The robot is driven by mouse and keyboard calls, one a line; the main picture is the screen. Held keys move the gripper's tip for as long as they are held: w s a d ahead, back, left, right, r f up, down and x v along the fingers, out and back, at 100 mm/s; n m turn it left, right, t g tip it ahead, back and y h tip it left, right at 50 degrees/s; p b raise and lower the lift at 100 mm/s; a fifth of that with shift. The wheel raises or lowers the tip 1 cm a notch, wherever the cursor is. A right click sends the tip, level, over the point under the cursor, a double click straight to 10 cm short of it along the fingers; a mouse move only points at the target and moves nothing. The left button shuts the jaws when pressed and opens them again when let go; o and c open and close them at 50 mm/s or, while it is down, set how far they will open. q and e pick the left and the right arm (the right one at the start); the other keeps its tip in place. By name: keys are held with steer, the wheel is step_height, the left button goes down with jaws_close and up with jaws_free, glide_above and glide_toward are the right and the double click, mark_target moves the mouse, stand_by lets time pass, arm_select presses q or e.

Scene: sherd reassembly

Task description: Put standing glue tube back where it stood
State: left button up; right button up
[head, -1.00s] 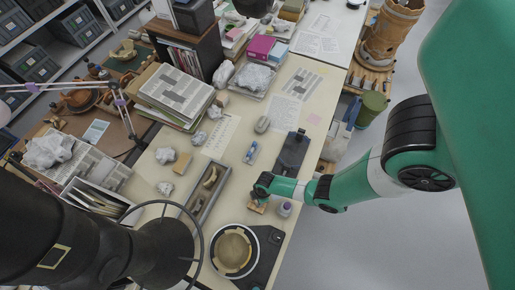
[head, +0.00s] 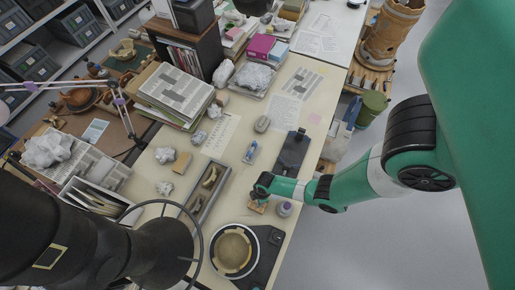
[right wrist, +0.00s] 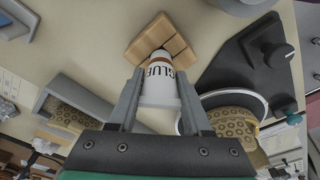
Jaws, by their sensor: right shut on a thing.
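The glue tube (right wrist: 158,84) is white with dark "GLUE" lettering and a brown band. In the right wrist view it lies between the two fingers of my right gripper (right wrist: 160,100), which is shut on it. The tube's far end overlaps a small wooden block (right wrist: 162,40) with grooves on its face. I cannot tell whether the tube touches the block or sits in it. In the head view my right gripper (head: 259,192) is low over the table, just above the block (head: 256,209), and hides the tube. My left gripper is not in view.
A purple-topped jar (head: 284,209) stands close right of the block. A round stand holding a tan pot (head: 233,251) is just in front. A grey tray of sherds (head: 207,192) lies to the left, a dark flat device (head: 292,152) behind. A large dark arm-like shape fills the lower left.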

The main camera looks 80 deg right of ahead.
steer(key=o, duration=1.1)
steer(key=shift+c, duration=0.2)
step_height(320, 180, up, 12)
steer(key=s+p, duration=0.1)
steer(key=p, duration=1)
steer(key=shift+s+d+f, duration=0.2)
steer(key=shift+s+d, duration=0.05)
steer(key=shift+d, duration=0.1)
